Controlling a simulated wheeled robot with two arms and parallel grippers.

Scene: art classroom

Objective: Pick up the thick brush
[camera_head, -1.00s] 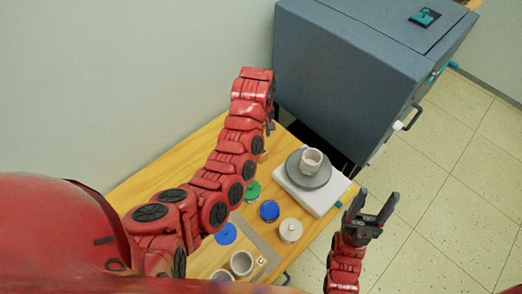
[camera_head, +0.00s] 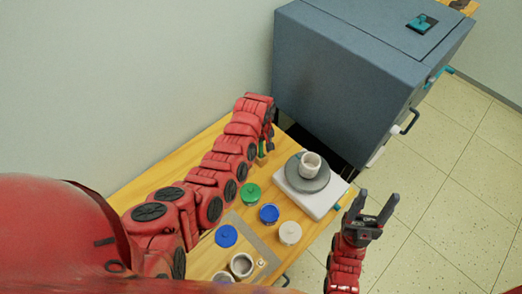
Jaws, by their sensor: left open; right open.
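My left arm reaches over the wooden table, and my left gripper (camera_head: 268,136) is at its far end near the table's back edge. Its fingers are mostly hidden by the arm and point down; it is open. Just below it a small upright tan and green object (camera_head: 262,151) shows in part; I cannot tell whether it is the thick brush. No brush can be made out clearly elsewhere. My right gripper (camera_head: 373,211) is open and empty, out beyond the table's right edge.
A blue-grey kiln (camera_head: 345,85) stands behind.

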